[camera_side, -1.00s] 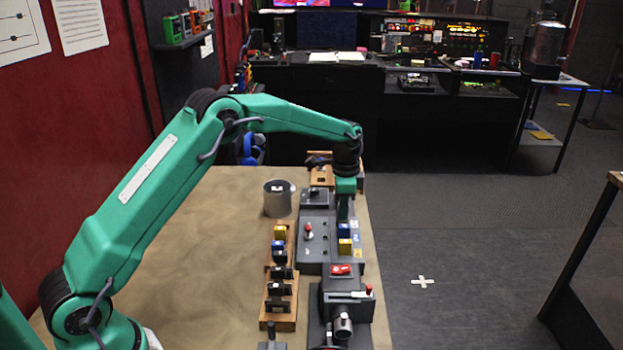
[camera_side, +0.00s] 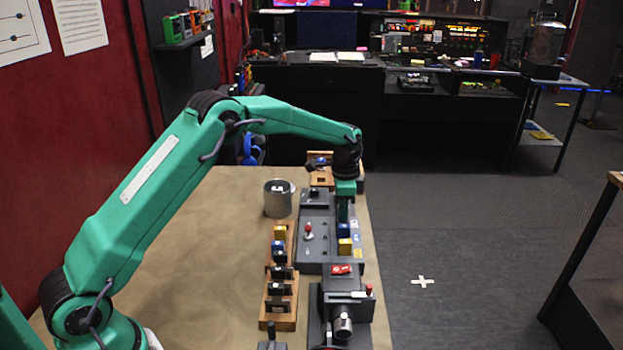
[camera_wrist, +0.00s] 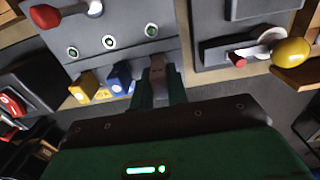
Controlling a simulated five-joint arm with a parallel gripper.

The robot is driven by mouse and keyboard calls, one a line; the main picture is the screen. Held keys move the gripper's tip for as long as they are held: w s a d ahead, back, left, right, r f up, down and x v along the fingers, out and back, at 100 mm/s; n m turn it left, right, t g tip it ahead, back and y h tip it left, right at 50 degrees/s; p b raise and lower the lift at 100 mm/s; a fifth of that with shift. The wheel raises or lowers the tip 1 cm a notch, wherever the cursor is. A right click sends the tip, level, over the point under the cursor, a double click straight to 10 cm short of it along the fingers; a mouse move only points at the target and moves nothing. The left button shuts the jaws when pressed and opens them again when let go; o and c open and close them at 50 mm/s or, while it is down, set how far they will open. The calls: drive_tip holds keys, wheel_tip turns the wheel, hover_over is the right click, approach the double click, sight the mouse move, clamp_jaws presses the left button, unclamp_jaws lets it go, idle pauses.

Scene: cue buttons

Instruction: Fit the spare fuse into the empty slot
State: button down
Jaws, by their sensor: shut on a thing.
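My gripper (camera_side: 343,214) points down over the far right part of the grey fuse panel (camera_side: 315,228). In the wrist view my gripper (camera_wrist: 158,88) is shut on the spare fuse (camera_wrist: 157,70), of which a narrow grey-brown part shows between the fingers. A blue fuse (camera_wrist: 121,78) and a yellow fuse (camera_wrist: 82,88) stand in a row on the panel beside the fingers, left of them in the wrist view. The slot under the held fuse is hidden, so I cannot tell whether the fuse is seated.
A wooden rack (camera_side: 291,315) with yellow, blue and black pieces stands left of the panel. A grey can (camera_side: 278,203) is behind it. A machine with a red switch (camera_side: 341,269) is in front. A red-knobbed lever (camera_side: 308,228) rises from the panel. The table's left is clear.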

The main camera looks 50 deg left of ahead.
drive_tip(key=shift+f, duration=0.6)
idle(0.5)
drive_tip(key=c, duration=1.3)
unclamp_jaws()
drive_tip(key=shift+o, duration=0.8)
drive_tip(key=shift+r, duration=0.1)
drive_tip(key=shift+r, duration=3.4)
